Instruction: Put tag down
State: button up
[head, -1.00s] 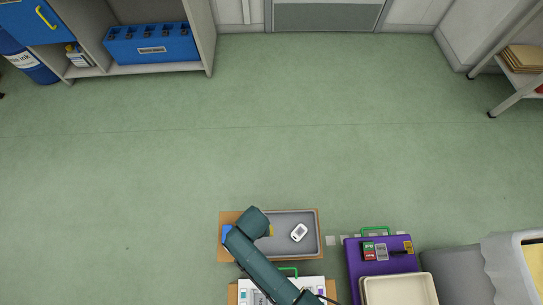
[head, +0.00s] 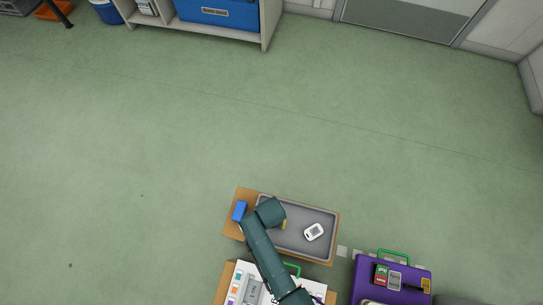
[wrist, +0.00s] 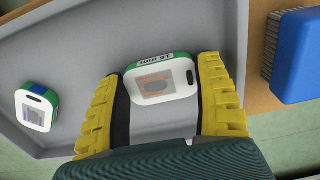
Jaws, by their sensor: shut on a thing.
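A white tag with green edges (wrist: 160,80) sits between the yellow ribbed fingers of my gripper (wrist: 163,108) in the wrist view. The fingers are shut on its two sides, over the grey tray (wrist: 75,45). I cannot tell whether the tag touches the tray floor. A second white and green tag (wrist: 37,107) lies in the tray to the left, apart from my gripper; it also shows in the head view (head: 314,232). In the head view, my arm hides the held tag, and only a bit of yellow finger (head: 284,224) shows over the grey tray (head: 325,252).
A blue brush (wrist: 298,60) lies on the brown board beside the tray, also seen in the head view (head: 239,211). A white case (head: 240,283) stands below the tray. A purple case (head: 365,283) with a green handle stands at the right. The tray floor between the tags is clear.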

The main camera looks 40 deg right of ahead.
jog(key=o, duration=0.8)
